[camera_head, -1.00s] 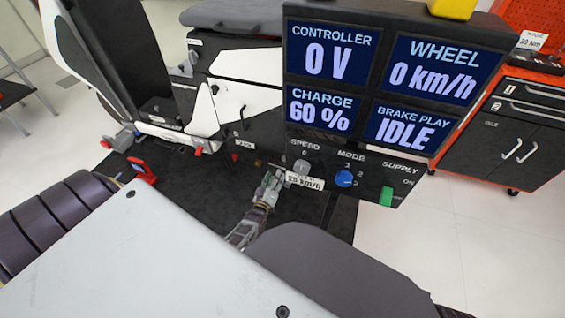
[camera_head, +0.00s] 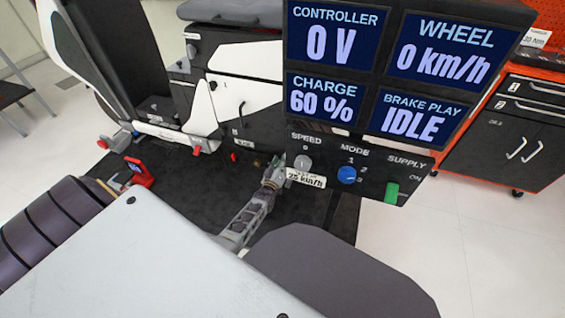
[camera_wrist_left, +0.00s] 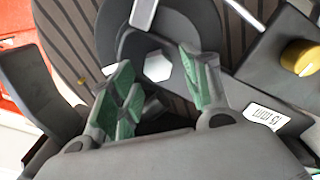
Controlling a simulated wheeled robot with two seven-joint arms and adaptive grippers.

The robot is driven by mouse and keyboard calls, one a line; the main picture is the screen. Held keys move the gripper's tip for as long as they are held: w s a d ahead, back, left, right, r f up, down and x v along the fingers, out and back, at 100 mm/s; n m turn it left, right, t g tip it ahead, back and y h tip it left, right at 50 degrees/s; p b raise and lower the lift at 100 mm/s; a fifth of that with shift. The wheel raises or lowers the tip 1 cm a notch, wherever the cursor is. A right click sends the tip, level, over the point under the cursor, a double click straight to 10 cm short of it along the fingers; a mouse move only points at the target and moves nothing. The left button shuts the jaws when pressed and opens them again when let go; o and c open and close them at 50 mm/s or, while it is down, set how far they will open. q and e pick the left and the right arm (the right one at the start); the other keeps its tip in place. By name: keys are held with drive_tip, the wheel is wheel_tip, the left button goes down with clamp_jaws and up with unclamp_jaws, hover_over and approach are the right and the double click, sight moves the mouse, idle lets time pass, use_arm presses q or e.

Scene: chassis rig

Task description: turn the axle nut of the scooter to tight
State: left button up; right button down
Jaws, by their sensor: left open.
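The axle nut (camera_wrist_left: 157,66) is a pale hexagon at the centre of a dark round hub in the left wrist view. My left gripper (camera_wrist_left: 154,76) is open, with green-padded fingers on either side of the nut in the picture. I cannot tell whether they touch it. In the head view my left gripper (camera_head: 273,175) reaches beside the lower left edge of the display panel (camera_head: 345,142), which hides part of the area beyond it. The white and black scooter (camera_head: 235,98) stands behind. The nut cannot be made out in the head view. My right gripper is not in view.
A brass-coloured knob (camera_wrist_left: 300,57) on a dark block and a "15 mm" label (camera_wrist_left: 262,117) sit close on the right in the wrist view. A red device (camera_head: 138,172) stands on the black mat. The panel reads 0 V and 0 km/h. A tool cabinet (camera_head: 510,130) stands right.

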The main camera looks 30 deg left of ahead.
use_arm(q)
drive_tip(key=shift+w+a, duration=0.1)
drive_tip(key=shift+w, duration=0.3)
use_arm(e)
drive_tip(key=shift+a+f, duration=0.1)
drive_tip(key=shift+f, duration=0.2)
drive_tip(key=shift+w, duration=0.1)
use_arm(q)
drive_tip(key=c, duration=1)
drive_tip(key=shift+c, duration=0.2)
drive_tip(key=shift+m, duration=0.4)
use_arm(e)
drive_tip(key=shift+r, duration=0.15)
